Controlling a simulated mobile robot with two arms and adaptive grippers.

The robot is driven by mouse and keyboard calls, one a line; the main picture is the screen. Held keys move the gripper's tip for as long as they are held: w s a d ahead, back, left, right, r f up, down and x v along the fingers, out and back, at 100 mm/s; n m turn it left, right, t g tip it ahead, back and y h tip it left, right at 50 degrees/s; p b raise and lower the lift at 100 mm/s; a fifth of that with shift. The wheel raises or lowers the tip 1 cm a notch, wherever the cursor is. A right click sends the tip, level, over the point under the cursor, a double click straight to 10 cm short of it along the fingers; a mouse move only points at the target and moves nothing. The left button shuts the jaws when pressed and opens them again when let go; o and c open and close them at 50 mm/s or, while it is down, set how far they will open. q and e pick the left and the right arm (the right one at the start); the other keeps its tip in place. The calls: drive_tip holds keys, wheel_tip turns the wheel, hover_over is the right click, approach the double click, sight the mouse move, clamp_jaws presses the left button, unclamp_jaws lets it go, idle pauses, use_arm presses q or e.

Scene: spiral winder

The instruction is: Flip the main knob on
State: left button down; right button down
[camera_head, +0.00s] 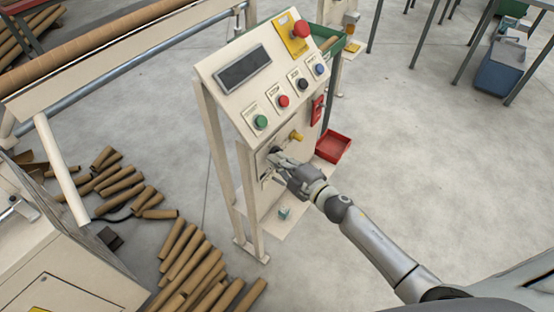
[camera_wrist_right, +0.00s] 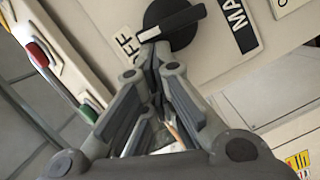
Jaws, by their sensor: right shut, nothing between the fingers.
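The main knob (camera_wrist_right: 172,24) is a black rotary switch on a cream panel. In the right wrist view its handle lies slanted, with its white-marked end by a label ending in "FF". A label starting "MA" is to its right. In the head view the knob (camera_head: 275,150) is small and partly hidden by my right gripper. My right gripper (camera_head: 277,160) is shut with nothing held, its fingertips (camera_wrist_right: 155,50) just below the knob's handle. I cannot tell if they touch it. My left gripper is not in view.
The control box (camera_head: 222,84) above carries a red emergency button (camera_head: 300,29), a green button (camera_head: 260,122) and other buttons. A yellow knob (camera_head: 296,137) is close above my gripper. A red tray (camera_head: 333,147) stands behind. Cardboard tubes (camera_head: 187,262) lie on the floor at left.

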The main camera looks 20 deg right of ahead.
drive_tip(key=shift+w+d+r+m+g+p, duration=0.15)
drive_tip(key=shift+d+r+m+g+p, duration=0.1)
drive_tip(key=shift+m+p, duration=0.65)
drive_tip(key=shift+w+d+r+m+g+p, duration=0.2)
drive_tip(key=shift+m+p, duration=0.3)
drive_tip(key=shift+p, duration=0.65)
drive_tip(key=shift+w+d+r+m+g+p, duration=0.15)
drive_tip(key=shift+d+r+m+p, duration=0.1)
drive_tip(key=shift+m+p, duration=0.65)
drive_tip(key=shift+w+d+r+m+g+y+p, duration=0.1)
drive_tip(key=shift+w+d+m+g+y+p, duration=0.3)
drive_tip(key=shift+m+p, duration=0.65)
drive_tip(key=shift+w+d+m+p, duration=0.1)
drive_tip(key=shift+d+m+p, duration=0.15)
drive_tip(key=shift+m+p, duration=0.15)
drive_tip(key=shift+f, duration=0.2)
drive_tip(key=shift+r+p, duration=0.3)
drive_tip(key=shift+r, duration=0.15)
wheel_tip(320, 180, up, 3)
drive_tip(key=p, duration=0.3)
drive_tip(key=shift+r, duration=0.2)
drive_tip(key=d+b+v, duration=0.1)
drive_tip(key=v, duration=0.9)
drive_tip(key=shift+w+b, duration=0.3)
drive_tip(key=shift+w, duration=0.05)
